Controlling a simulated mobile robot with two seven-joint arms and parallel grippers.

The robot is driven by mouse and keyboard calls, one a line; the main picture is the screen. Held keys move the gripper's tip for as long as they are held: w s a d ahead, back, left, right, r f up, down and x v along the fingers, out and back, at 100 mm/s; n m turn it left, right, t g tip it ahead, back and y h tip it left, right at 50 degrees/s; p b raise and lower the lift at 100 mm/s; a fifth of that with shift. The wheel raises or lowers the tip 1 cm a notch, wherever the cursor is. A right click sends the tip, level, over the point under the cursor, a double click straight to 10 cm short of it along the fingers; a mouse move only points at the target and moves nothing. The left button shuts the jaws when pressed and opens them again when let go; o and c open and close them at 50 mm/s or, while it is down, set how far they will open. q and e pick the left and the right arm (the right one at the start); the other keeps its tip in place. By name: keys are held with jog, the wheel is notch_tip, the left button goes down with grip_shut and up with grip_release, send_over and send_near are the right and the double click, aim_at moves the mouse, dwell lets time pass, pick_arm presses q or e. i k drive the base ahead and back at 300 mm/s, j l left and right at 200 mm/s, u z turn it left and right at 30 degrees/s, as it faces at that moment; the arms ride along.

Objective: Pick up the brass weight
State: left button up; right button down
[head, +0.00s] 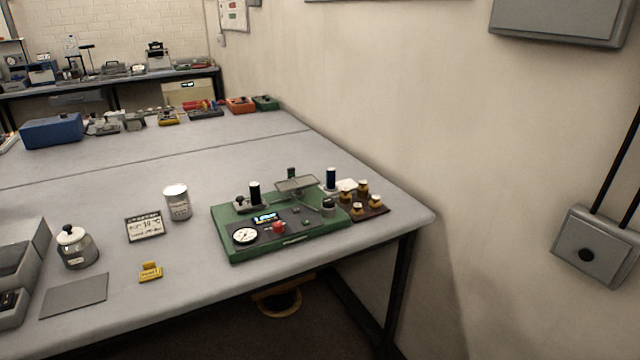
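Several small brass weights (375,199) stand upright on a dark flat block (383,212) near the right end of the table. They differ in size, and I cannot tell which single one the task names. The block is close beside the right side of a green apparatus (233,246), which has a dial, a red knob and a flat plate on top. Neither of my grippers shows in the head view, and nothing is touching the weights.
The grey table (215,290) ends just right of the weights. A metal can (177,203), a small sign (144,227), a lidded jar (78,250), a yellow piece (150,272) and a grey mat (75,296) lie to the left. A wall runs behind. Bare tabletop lies behind the apparatus.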

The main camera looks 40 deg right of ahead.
aim_at(345, 197)
jog(key=z, duration=1.3)
